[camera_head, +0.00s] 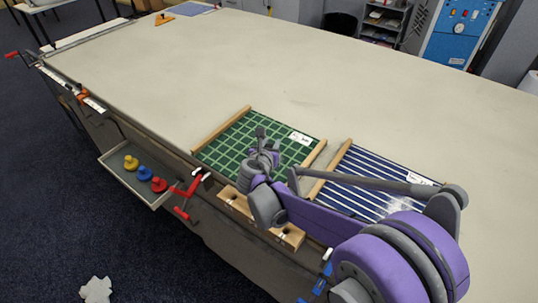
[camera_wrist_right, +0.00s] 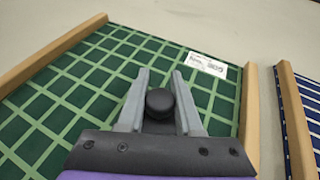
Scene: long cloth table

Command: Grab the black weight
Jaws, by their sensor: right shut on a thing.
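The black weight (camera_wrist_right: 160,102) shows in the right wrist view as a dark round knob between my two grey fingers. My right gripper (camera_wrist_right: 160,82) is shut on it, over the green checked cloth panel (camera_wrist_right: 55,104). In the head view my right gripper (camera_head: 262,140) is above the near middle of the green panel (camera_head: 235,143). The weight is hard to make out there, and its lower part is hidden in the wrist view. I cannot tell whether it touches the panel. My left gripper is not in view.
A blue striped panel (camera_head: 360,180) lies to the right. A grey tray (camera_head: 118,168) at the table's left edge holds a yellow (camera_head: 131,162), a blue (camera_head: 145,173) and a red weight (camera_head: 159,184). Red-handled clamps (camera_head: 186,190) line that edge.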

